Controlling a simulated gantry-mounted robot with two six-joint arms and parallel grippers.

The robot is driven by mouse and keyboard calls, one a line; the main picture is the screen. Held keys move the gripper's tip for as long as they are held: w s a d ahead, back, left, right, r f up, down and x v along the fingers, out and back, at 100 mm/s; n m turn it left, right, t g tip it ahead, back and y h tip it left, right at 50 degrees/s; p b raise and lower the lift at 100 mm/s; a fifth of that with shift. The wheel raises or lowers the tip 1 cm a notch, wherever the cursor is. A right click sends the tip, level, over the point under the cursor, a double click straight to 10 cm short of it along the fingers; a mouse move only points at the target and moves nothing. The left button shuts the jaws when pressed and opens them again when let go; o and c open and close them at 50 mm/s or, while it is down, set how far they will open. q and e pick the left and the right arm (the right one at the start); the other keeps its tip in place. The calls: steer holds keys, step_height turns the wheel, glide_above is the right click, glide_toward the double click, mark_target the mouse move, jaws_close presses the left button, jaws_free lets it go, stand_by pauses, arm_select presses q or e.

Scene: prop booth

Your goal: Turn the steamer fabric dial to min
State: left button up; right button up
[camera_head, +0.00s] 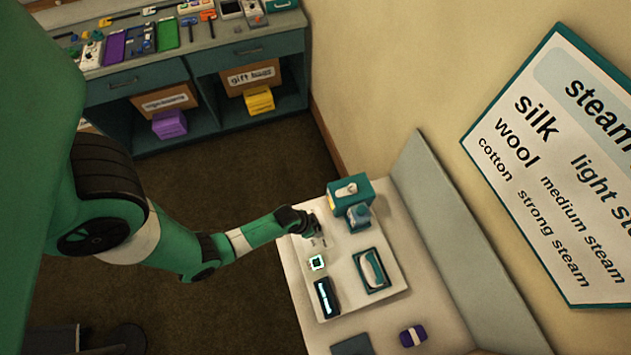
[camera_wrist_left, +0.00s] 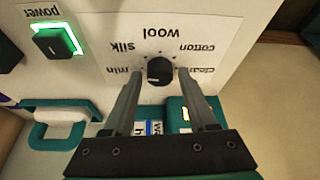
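The fabric dial (camera_wrist_left: 160,70) is a small round black knob on the white steamer panel (camera_wrist_left: 100,75). Labels around it read upside down in the left wrist view: min, silk, wool, cotton and a partly hidden "clean". I cannot tell clearly which label its pointer faces. My left gripper (camera_wrist_left: 161,75) is open, its two fingers on either side of the dial; contact cannot be made out. In the head view my left gripper (camera_head: 318,236) is over the panel's far left part and hides the dial. My right gripper is not in view.
A green-lit power switch (camera_wrist_left: 53,41) is beside the dial. A purple item (camera_head: 412,335) lies nearer the front.

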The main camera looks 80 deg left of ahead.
arm_select(q)
jaws_close()
steer(key=shift+n+p, duration=0.3)
steer(key=shift+n, duration=0.3)
steer(key=shift+n+y, duration=0.6)
steer(key=shift+n, duration=0.4)
steer(key=shift+g, duration=0.3)
steer(key=shift+o, duration=1.4)
jaws_free()
